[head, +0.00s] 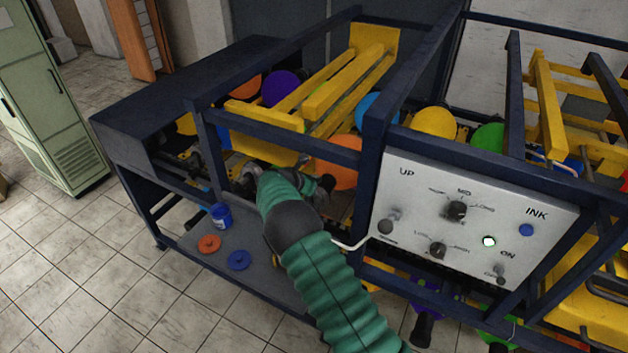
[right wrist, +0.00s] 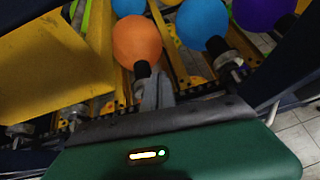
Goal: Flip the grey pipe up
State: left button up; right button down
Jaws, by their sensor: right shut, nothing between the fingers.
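A thin, light grey bent pipe (head: 352,245) sticks out by the lower left corner of the control panel, low and partly behind my green sleeve. A light bent rod that may be the same pipe shows at the right of the right wrist view (right wrist: 288,94). My right gripper (head: 290,168) is inside the machine frame, left of the pipe and apart from it. In the right wrist view its fingers (right wrist: 155,88) are shut and empty, pointing at the base of an orange balloon (right wrist: 137,40). My left gripper is not in view.
Dark blue frame bars (head: 375,115) surround the right gripper. The control panel (head: 470,212) stands right of my arm. Yellow beams (head: 345,85) and several balloons fill the machine. A lower shelf (head: 265,275) holds a blue jar (head: 221,216) and two lids.

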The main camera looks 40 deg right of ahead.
dwell(0.4)
jog(key=shift+a+r, duration=0.1)
jog(key=shift+a, duration=0.1)
jog(key=b+v, duration=0.5)
jog(key=v, duration=1.1)
jog(key=shift+s, duration=0.1)
